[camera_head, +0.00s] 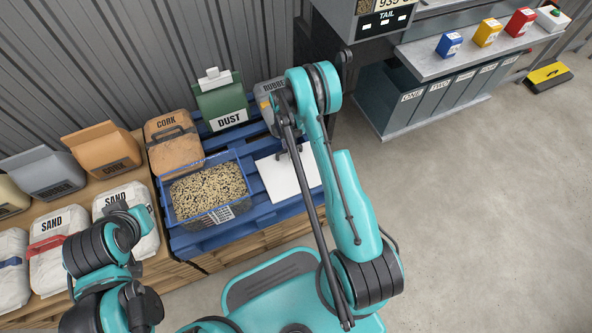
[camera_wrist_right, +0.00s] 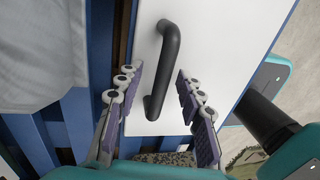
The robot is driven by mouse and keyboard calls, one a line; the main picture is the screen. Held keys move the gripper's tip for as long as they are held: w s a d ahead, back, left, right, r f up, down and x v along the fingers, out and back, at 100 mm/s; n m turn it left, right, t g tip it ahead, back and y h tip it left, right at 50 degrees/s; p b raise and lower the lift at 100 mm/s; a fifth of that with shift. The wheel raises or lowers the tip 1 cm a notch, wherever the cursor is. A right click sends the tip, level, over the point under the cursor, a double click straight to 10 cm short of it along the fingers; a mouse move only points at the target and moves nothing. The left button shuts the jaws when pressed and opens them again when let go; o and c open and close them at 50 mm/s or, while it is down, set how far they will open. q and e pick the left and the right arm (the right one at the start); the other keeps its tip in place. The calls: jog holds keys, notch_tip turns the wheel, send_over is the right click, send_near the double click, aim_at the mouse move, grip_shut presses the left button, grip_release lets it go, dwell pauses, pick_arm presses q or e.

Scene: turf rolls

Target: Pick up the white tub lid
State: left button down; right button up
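The white tub lid (camera_head: 275,178) is a flat white panel lying on the blue pallet, right of the blue tub of grain. My right arm partly covers it in the head view. In the right wrist view the lid (camera_wrist_right: 205,50) fills the middle, with its black bar handle (camera_wrist_right: 165,70) running lengthwise. My right gripper (camera_wrist_right: 157,90) is open, with one finger on each side of the handle and a gap visible to both. In the head view the right fingers are hard to make out. Part of my left arm shows at lower left; its fingers are not visible.
The blue tub (camera_head: 165,195) of mixed grain stands close left of the lid. A green DUST box (camera_head: 222,103) and a grey box (camera_head: 265,95) stand behind. Sand bags (camera_head: 47,262) and a cork bag (camera_head: 172,150) are left. Open floor (camera_head: 460,220) lies right.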

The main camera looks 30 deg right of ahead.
jog(key=shift+r, duration=0.15)
grip_shut()
jog(key=shift+r+p, duration=0.4)
jog(key=shift+r, duration=0.2)
jog(key=r+p, duration=0.1)
jog(key=r, duration=0.1)
jog(key=s+r+p, duration=0.1)
jog(key=r, duration=0.1)
jog(key=shift+s, duration=0.1)
jog(key=s+r+p, duration=0.3)
jog(key=s+r, duration=0.3)
jog(key=s, duration=0.4)
jog(key=shift+s+a, duration=0.25)
jog(key=shift+a, duration=0.2)
